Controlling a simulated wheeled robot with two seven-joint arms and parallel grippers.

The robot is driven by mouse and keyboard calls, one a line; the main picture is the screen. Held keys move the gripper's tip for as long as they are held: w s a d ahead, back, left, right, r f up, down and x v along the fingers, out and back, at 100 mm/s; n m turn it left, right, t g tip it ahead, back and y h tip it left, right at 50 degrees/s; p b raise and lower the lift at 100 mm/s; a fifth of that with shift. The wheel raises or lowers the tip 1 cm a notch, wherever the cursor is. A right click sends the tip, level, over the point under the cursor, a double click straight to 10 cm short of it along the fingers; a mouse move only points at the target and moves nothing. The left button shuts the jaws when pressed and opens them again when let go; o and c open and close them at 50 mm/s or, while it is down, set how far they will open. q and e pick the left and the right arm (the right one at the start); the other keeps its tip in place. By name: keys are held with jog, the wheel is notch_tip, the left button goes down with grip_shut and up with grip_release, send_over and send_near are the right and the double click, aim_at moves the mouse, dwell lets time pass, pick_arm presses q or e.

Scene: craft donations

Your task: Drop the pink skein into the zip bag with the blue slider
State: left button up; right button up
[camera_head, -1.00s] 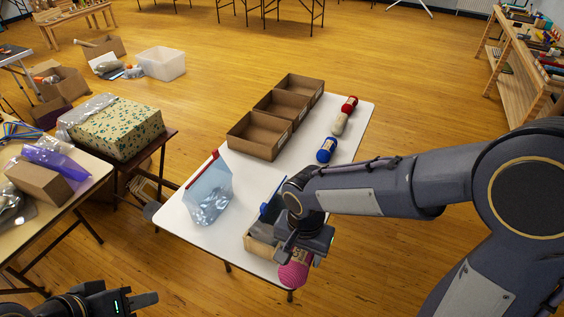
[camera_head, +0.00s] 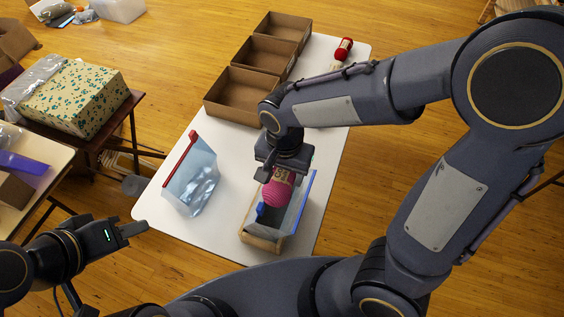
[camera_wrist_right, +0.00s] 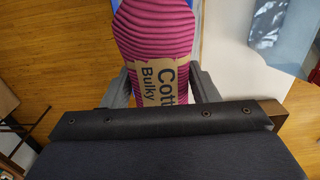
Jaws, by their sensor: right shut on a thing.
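The pink skein (camera_head: 278,193), with a brown paper label, hangs from my right gripper (camera_head: 281,172). The gripper is shut on its label end; the wrist view shows the skein (camera_wrist_right: 155,28) between both fingers (camera_wrist_right: 162,85). The skein is over the mouth of the zip bag with the blue slider (camera_head: 303,205), which stands in a tan holder (camera_head: 262,243) at the table's near end. I cannot tell how far the skein's lower end reaches into it. My left gripper (camera_head: 132,231) is off the table's left edge, away from the bags; its jaw opening is unclear.
A clear bag with a red strip (camera_head: 180,160) stands to the left on the white table (camera_head: 225,143). Cardboard boxes (camera_head: 228,108) line the table's back left. A red skein (camera_head: 343,49) lies at the far right. A patterned box (camera_head: 75,95) sits on a side table.

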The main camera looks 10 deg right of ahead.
notch_tip(320, 180, down, 6)
jog(key=b, duration=0.5)
jog(key=o, duration=1.1)
jog(key=shift+c, duration=0.2)
notch_tip(320, 180, up, 8)
jog(key=shift+f, duration=0.15)
jog(key=s+d+r+n+t+y, duration=0.2)
jog(key=s+d+n+t, duration=0.3)
jog(key=s+d, duration=0.5)
jog(key=shift+s+d+r+t+y, duration=0.2)
jog(key=shift+d+t+y, duration=0.25)
jog(key=shift+y, duration=0.45)
